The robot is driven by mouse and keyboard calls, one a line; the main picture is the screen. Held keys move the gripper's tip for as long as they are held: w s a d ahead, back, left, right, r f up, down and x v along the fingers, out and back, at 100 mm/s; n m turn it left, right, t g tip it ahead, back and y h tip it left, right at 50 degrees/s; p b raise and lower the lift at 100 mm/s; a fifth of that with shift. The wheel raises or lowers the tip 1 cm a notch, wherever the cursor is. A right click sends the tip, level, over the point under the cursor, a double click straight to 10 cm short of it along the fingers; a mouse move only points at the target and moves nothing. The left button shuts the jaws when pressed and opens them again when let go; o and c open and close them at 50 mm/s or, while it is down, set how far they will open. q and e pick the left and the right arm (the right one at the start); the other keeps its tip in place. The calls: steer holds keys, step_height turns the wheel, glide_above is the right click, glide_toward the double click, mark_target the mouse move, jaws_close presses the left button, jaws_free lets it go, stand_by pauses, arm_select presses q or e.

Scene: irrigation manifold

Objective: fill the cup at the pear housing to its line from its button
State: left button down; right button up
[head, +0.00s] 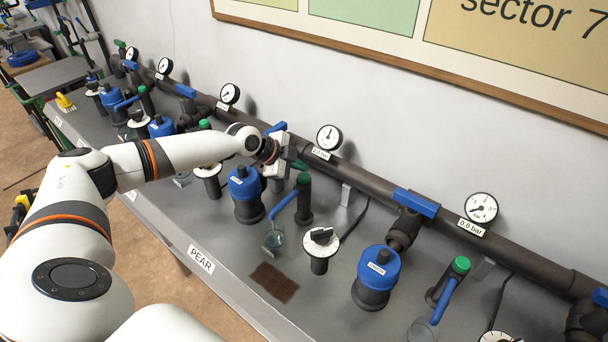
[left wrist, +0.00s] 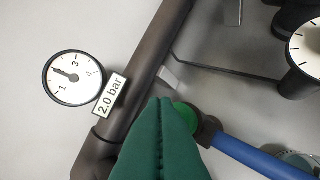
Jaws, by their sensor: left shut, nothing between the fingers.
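The PEAR label (head: 201,259) is on the bench's front edge. Behind it stands a blue-topped housing (head: 246,190). To its right, a dark post carries a green button (head: 303,178) and a blue spout (head: 284,203). A clear cup (head: 273,240) stands under the spout; its line and level are too small to read.
A gauge (head: 329,138) labelled 2.0 bar sits on the dark pipe behind. A white dial (head: 320,241) stands right of the cup. Another blue housing (head: 377,270) and spout are further right. A brown mat (head: 274,283) lies in front; bench around it is clear.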

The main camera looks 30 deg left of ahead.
mark_target(300, 177)
arm_select(q)
steer(key=shift+r+p, duration=1.55)
steer(key=shift+r, duration=0.9)
steer(key=shift+d, duration=0.1)
stand_by(0.5)
